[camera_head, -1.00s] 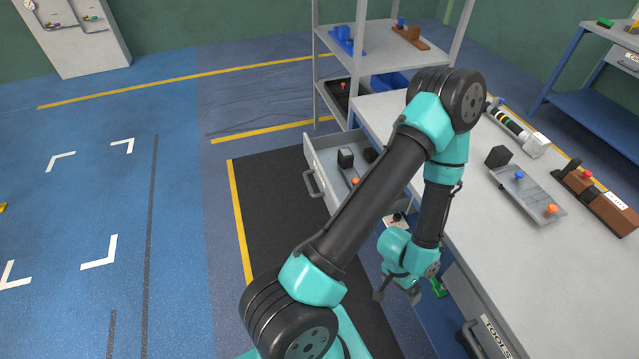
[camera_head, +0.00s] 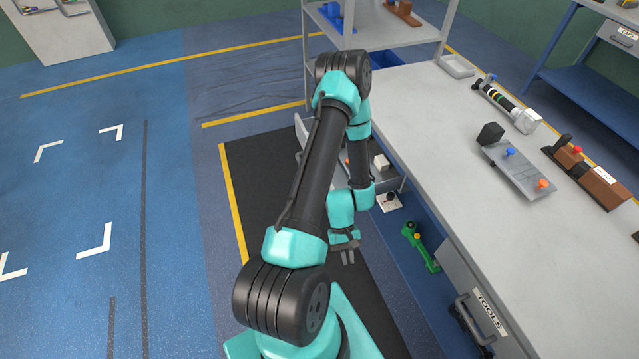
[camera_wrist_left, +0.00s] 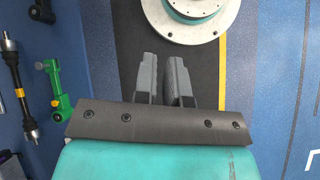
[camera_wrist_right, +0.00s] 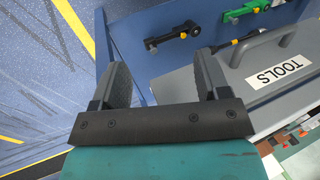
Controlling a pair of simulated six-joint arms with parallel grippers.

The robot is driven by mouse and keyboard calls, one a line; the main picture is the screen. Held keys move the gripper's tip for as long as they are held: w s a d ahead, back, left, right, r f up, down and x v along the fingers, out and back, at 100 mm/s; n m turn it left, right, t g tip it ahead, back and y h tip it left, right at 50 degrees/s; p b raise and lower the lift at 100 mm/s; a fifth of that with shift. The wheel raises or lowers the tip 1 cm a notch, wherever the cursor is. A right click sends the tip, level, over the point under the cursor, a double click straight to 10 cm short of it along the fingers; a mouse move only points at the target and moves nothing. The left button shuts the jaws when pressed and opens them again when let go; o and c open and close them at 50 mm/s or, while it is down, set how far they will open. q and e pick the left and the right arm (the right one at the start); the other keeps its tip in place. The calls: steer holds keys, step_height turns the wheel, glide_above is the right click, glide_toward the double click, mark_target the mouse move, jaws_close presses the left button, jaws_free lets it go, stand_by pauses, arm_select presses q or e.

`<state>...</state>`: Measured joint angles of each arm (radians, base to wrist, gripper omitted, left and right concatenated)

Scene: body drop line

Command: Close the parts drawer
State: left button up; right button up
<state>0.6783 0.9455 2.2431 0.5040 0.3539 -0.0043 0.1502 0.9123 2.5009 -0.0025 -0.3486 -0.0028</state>
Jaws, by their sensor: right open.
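The parts drawer (camera_head: 302,139) stands pulled out from the left side of the workbench, below its top.
The TOOLS drawer (camera_head: 478,300) has a dark handle. A green tool (camera_head: 421,246) lies on the blue lower shelf beside the mat. The workbench top (camera_head: 420,110) carries a grey plate (camera_head: 517,172) and other parts. A grey shelf rack (camera_head: 375,25) stands behind. Open floor lies left.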

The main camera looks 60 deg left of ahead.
arm_select(q)
steer(key=a+n+t+h, duration=0.1)
steer(key=a+n+t, duration=0.1)
steer(key=n, duration=0.1)
steer(key=s+a+n+t+h, duration=0.1)
steer(key=a+n+h, duration=0.1)
steer(key=n, duration=0.1)
steer(key=shift+s+a+r+n+t, duration=0.1)
steer(key=shift+r+n+t, duration=0.1)
steer(key=shift+n+t, duration=0.15)
jaws_close()
steer(key=s+a+r+n+t+y, duration=0.2)
steer(key=s+a+n+t+y, duration=0.2)
steer(key=a+n+t, duration=0.3)
steer(key=s+a+r+n+t+y, duration=0.2)
steer(key=a+n+t, duration=0.5)
steer(key=a, duration=1)
steer(key=shift+s+a+r+t+y, duration=0.15)
steer(key=shift+s+a+t+y, duration=0.15)
steer(key=shift+s+t+y, duration=0.75)
steer(key=shift+w, duration=0.3)
steer(key=w+d, duration=0.2)
steer(key=w, duration=1.1)
steer(key=shift+w+d, duration=0.15)
steer(key=shift+w, duration=0.15)
steer(key=shift+w, duration=0.1)
